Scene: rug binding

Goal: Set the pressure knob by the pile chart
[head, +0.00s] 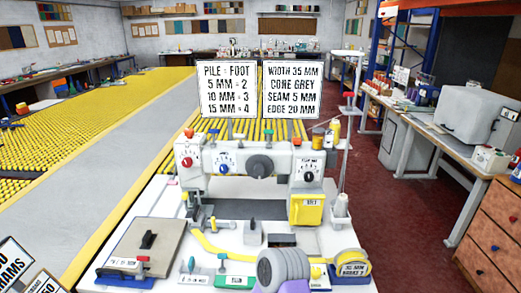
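The pile chart (228,90) is a white sign behind the sewing machine (240,150), reading PILE = FOOT, 5 MM = 2, 10 MM = 3, 15 MM = 4. The white machine stands on a white table. A small black knob (309,177) with marks around it sits on the machine's right front; its label and setting are too small to read surely. A blue-centred dial (223,167), a red knob (189,161) and a large dark round knob (260,166) are further left. I cannot tell surely which is the pressure knob. Neither gripper is in view.
A second sign (291,90) reads WIDTH 35 MM, CONE GREY, SEAM 5 MM, EDGE 20 MM. A grey ribbed roll (283,268), a yellow tape measure (350,265) and a brown board (141,247) lie in front of the machine. A thread stand (345,150) rises at right.

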